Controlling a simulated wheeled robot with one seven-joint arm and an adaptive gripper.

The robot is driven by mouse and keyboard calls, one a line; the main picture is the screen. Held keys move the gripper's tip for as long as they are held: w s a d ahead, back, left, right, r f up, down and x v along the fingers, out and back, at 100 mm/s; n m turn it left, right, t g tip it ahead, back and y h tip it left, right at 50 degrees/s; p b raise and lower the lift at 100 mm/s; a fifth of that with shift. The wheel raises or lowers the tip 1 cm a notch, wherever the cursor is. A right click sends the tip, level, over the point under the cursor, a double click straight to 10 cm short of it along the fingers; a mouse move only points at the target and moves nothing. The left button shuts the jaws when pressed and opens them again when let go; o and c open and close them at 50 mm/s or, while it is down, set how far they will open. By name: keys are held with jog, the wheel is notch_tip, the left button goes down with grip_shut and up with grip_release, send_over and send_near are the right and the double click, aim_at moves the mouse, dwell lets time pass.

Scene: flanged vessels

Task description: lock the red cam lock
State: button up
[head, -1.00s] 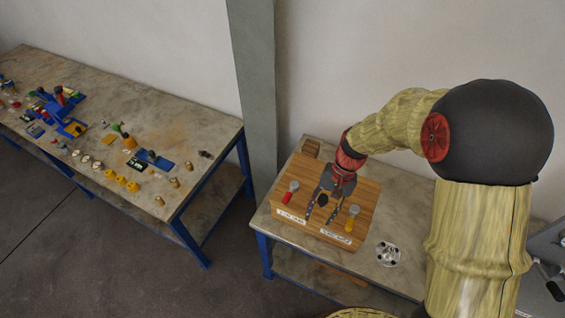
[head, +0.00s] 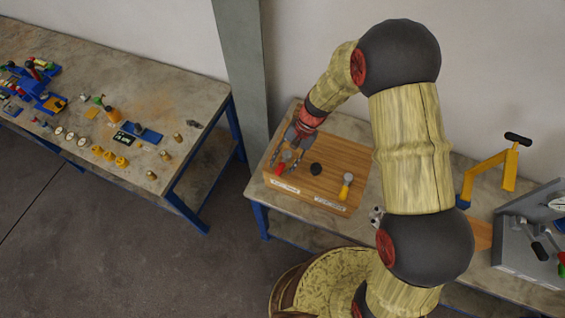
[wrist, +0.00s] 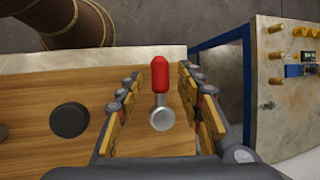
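The red cam lock (wrist: 160,100) has a red handle and a round silver pivot. In the wrist view it lies between the two fingers of my gripper (wrist: 160,95), with a gap on both sides, and its handle points to the top of the picture. In the head view the red handle (head: 280,169) shows at the left front of the wooden board (head: 335,155). My gripper (head: 288,158) is open over it there. It is apart from the handle on both sides; its height above the lock is hard to tell.
A black round knob (wrist: 70,120) stands beside the cam lock on the board. A yellow-handled lever (head: 345,187) with a silver pivot is farther right. White labels (head: 285,185) run along the board's front edge. A second bench (head: 190,90) with several small parts stands at the left.

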jog(key=shift+a+f, duration=0.15)
jog(key=shift+f, duration=0.25)
jog(key=shift+s, duration=0.1)
grip_shut()
dwell(0.7)
